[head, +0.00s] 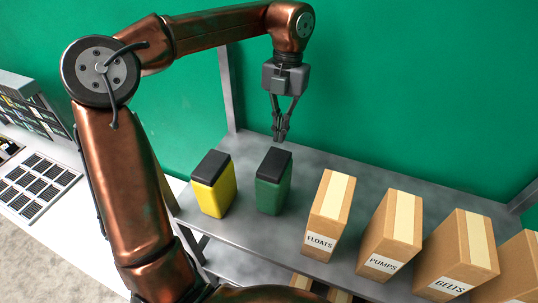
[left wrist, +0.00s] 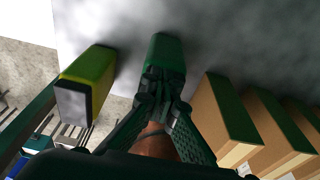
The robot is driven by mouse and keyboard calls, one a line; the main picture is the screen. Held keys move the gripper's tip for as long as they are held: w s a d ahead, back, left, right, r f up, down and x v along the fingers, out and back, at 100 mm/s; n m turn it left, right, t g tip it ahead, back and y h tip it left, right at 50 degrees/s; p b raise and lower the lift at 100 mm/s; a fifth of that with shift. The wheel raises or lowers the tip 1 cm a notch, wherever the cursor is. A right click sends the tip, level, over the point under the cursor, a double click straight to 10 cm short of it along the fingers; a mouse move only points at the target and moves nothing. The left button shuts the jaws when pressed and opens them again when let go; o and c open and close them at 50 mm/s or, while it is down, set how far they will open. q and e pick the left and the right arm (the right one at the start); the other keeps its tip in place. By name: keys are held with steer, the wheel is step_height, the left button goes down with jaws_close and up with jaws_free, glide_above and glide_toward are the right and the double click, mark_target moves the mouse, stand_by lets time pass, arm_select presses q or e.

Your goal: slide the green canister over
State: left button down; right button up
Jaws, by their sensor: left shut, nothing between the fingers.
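The green canister (head: 272,190) with a black lid stands upright on the grey metal shelf (head: 255,245), between a yellow canister and a row of boxes. It also shows in the left wrist view (left wrist: 165,50), partly hidden behind my fingers. My left gripper (head: 280,138) is shut and empty. In the head view its fingertips point down just above and behind the canister's lid; I cannot tell whether they touch it. In the left wrist view the left gripper (left wrist: 160,80) overlaps the canister. My right gripper is not in view.
A yellow canister (head: 222,200) with a black lid stands left of the green one, with a gap between. To the right stand cardboard boxes labelled FLOATS (head: 322,225), PUMPS (head: 383,245) and BELTS (head: 455,265). A green wall (head: 400,80) rises behind the shelf.

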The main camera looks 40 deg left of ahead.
mark_target(267, 165)
arm_select(q)
steer(key=s, duration=0.2)
steer(key=s+d, duration=0.1)
steer(key=s, duration=0.1)
steer(key=s+d+b, duration=0.1)
steer(key=s, duration=0.2)
steer(key=shift+d+f, duration=0.1)
steer(key=shift+d, duration=0.05)
steer(key=shift+s+d+f, duration=0.1)
steer(key=shift+s+f, duration=0.05)
steer(key=shift+s, duration=0.1)
steer(key=shift+w+f+b, duration=0.15)
steer(key=shift+f+b, duration=0.45)
steer(key=shift+f, duration=0.05)
